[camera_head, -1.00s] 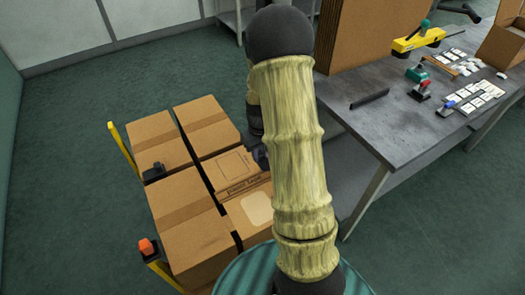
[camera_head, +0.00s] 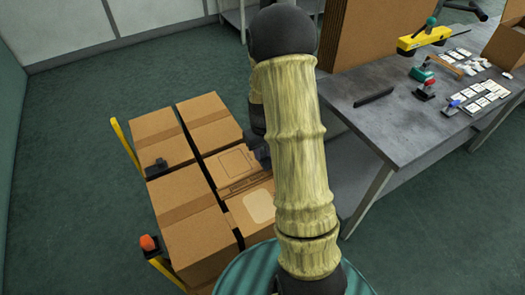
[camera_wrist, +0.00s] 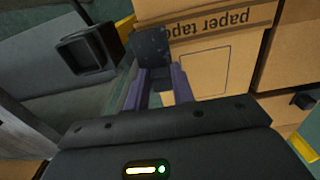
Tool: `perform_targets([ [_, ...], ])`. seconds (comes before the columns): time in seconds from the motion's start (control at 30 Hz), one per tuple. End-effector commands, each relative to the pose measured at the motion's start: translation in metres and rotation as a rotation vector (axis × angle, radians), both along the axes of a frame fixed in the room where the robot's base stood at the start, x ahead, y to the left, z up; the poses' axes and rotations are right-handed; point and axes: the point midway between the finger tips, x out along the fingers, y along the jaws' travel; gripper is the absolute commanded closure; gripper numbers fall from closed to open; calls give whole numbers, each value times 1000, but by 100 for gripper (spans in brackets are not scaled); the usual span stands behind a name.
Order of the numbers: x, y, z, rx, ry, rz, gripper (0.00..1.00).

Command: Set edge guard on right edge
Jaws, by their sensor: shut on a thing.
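Several brown cartons stand packed together, and the carton marked "paper tape" (camera_wrist: 225,70) is close ahead in the wrist view. In the head view its labelled top (camera_head: 240,180) lies on the right side of the stack. My gripper (camera_wrist: 158,74) is shut on a dark edge guard (camera_wrist: 152,43), at the near left edge of that carton; I cannot tell whether guard and carton touch. In the head view my arm hides most of the gripper and guard. Another black guard (camera_head: 156,168) sits on the left edge of the stack.
A grey workbench (camera_head: 385,125) on the right carries a black bar (camera_head: 374,97), tools and cards. A square dark fitting (camera_wrist: 85,52) is left of my gripper.

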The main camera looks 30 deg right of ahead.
Motion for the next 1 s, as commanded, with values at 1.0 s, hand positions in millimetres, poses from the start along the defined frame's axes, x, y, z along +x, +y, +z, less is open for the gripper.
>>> perform_targets([
  [1.0,0,0,-12,0,0,0,100],
])
